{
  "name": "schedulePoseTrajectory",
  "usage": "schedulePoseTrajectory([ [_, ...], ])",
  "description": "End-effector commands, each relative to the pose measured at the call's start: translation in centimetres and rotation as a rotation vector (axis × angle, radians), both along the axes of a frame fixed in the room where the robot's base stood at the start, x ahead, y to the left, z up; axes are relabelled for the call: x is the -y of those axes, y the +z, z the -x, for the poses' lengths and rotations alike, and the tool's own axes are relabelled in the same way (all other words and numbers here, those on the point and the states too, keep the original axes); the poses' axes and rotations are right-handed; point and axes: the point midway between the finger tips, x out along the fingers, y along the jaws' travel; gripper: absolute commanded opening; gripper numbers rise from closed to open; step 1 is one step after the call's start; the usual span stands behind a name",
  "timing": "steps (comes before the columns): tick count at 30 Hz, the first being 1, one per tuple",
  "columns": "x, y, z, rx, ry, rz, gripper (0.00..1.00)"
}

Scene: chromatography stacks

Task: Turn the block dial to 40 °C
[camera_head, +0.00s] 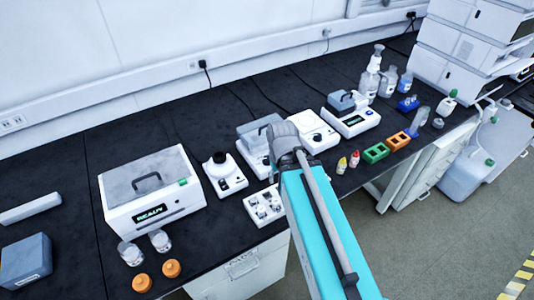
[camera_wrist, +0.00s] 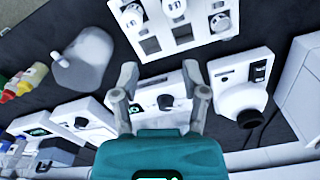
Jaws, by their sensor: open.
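A white block unit (camera_head: 248,160) with a grey lid stands on the bench, partly hidden by my arm in the head view. In the wrist view its white front (camera_wrist: 146,90) faces up the picture and carries a round black dial (camera_wrist: 165,102). My gripper (camera_wrist: 163,84) is open and empty. Its fingers stand left and right of the dial in that view, and the dial shows between them. I cannot tell how far the fingertips are from it. The dial's setting and scale are too small to read. In the head view my gripper (camera_head: 287,153) hides the dial.
A tray of vials (camera_head: 264,208) lies in front of the unit. A white device with a black top (camera_head: 224,175) stands to its left, and a white plate device (camera_head: 318,132) to its right. A grey rounded object (camera_wrist: 82,58) shows in the wrist view.

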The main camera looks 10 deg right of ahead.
Motion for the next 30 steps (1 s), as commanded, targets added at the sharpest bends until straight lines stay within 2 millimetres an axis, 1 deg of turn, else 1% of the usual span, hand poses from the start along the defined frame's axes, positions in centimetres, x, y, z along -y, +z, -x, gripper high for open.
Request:
schedulePoseTrajectory([
  [8,0.0,0.0,0.0,0.000,0.000,0.000,0.57],
  [9,0.0,0.0,0.0,0.000,0.000,0.000,0.59],
  [11,0.0,0.0,0.0,0.000,0.001,0.000,0.70],
  [12,0.0,0.0,-0.1,0.000,0.004,0.000,0.78],
  [13,0.0,0.1,-0.1,0.000,0.008,0.000,0.82],
  [17,0.0,0.3,-0.8,0.000,0.048,0.000,0.82],
  [20,-0.1,0.7,-1.8,0.000,0.119,0.000,0.82],
  [23,-0.1,1.3,-3.2,0.000,0.218,0.000,0.82],
  [26,-0.1,1.9,-4.9,0.000,0.347,0.000,0.82],
  [30,-0.1,2.9,-7.7,0.000,0.560,-0.001,0.82],
])
